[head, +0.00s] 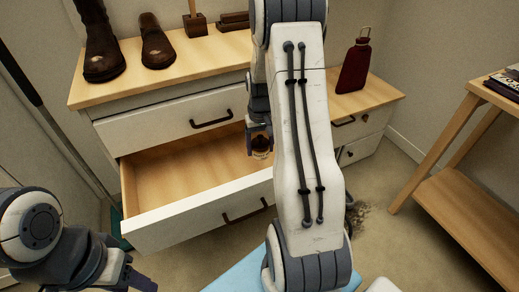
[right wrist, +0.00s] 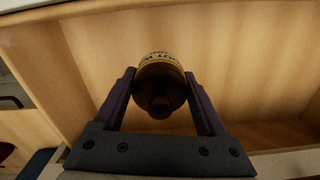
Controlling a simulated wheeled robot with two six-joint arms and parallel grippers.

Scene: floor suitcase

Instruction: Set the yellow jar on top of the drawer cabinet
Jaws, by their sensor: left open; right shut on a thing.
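The jar (right wrist: 160,85) looks dark brown with a yellow label band. It sits between the two fingers of my right gripper (right wrist: 160,76), which is shut on it. In the head view the jar (head: 260,153) shows small below the right gripper (head: 259,138), at the open drawer (head: 185,180); my right arm hides part of this area. The drawer cabinet (head: 225,48) has a light wood top and white fronts. My left gripper (head: 132,279) is open and empty at the lower left, away from the cabinet.
Brown boots (head: 103,45), a wooden shoe item (head: 194,22) and a brush-like item (head: 233,21) stand on the cabinet top. A dark red bottle-shaped thing (head: 354,66) stands at its right. The front left of the top is bare. A wooden shelf table (head: 465,205) is at right.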

